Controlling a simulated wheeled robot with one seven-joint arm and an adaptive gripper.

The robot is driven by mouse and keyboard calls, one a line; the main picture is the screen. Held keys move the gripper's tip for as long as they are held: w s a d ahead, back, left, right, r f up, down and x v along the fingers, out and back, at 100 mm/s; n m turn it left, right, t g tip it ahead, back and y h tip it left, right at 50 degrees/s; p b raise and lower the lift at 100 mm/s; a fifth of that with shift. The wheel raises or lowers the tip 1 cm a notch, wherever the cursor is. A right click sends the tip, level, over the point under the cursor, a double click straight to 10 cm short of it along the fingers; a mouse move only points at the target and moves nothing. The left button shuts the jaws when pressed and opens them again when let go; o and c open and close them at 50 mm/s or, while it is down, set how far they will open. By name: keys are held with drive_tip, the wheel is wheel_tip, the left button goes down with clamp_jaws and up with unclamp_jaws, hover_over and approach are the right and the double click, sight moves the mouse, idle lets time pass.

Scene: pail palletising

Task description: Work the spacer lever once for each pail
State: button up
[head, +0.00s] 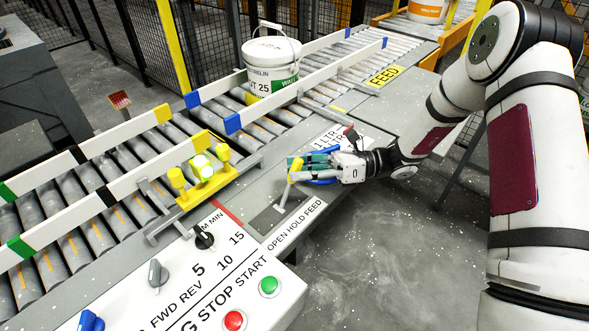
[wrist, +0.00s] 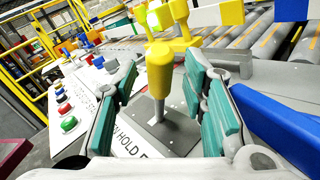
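The spacer lever has a yellow handle (head: 295,170) on a grey shaft rising from a dark plate (head: 268,221) beside the words OPEN HOLD FEED. In the wrist view the handle (wrist: 160,68) stands between my fingers. My gripper (head: 305,166) is open around it, with visible gaps beside the handle. I cannot tell whether any pad touches it. A white pail (head: 268,66) with a green label stands upright on the rollers, upstream of the yellow stop unit (head: 204,172), whose lamp glows green. Another white pail (head: 428,9) with an orange band is partly cut off at the top.
White guide rails (head: 110,186) line the roller conveyor. A control panel (head: 205,280) with knobs and red and green buttons sits in front. Open floor (head: 385,260) lies at the lower right.

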drive_tip(key=shift+s+a, duration=0.15)
drive_tip(key=shift+a, duration=0.55)
clamp_jaws()
